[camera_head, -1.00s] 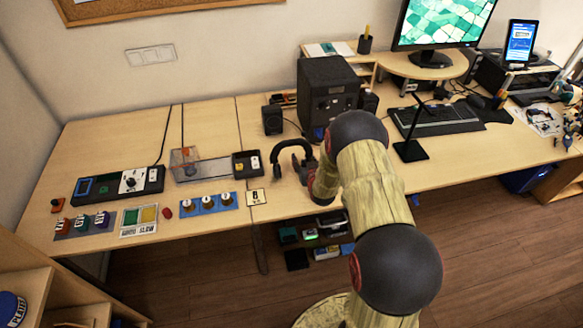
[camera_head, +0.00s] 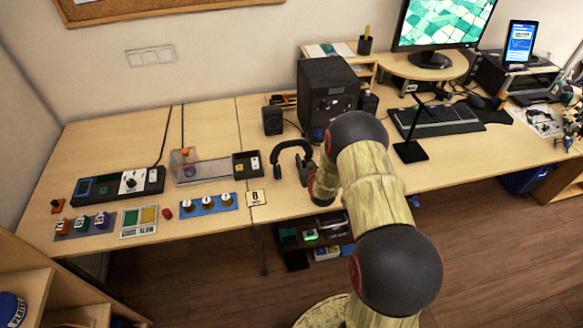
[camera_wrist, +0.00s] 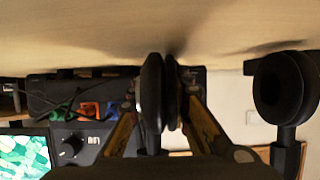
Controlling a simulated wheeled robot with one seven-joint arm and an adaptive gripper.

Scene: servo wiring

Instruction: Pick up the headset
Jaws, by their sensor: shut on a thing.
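The black headset (camera_head: 291,148) shows in the head view as an arch over the front middle of the desk, left of my arm. My gripper is mostly hidden behind my arm there. In the wrist view my gripper (camera_wrist: 160,100) is shut on one ear cup (camera_wrist: 152,92) of the headset, with a finger on each side. The other ear cup (camera_wrist: 283,88) hangs free at the right. The desk surface (camera_wrist: 130,30) fills the top of this view, with dark shadows near both cups. I cannot tell how far the cups are from the desk.
A large black speaker-like box (camera_head: 327,95) stands behind the headset, with a small speaker (camera_head: 272,120) to its left. A black stand (camera_head: 410,150) is right of my arm. A small sign card (camera_head: 256,198) and a blue panel with knobs (camera_head: 208,203) lie left.

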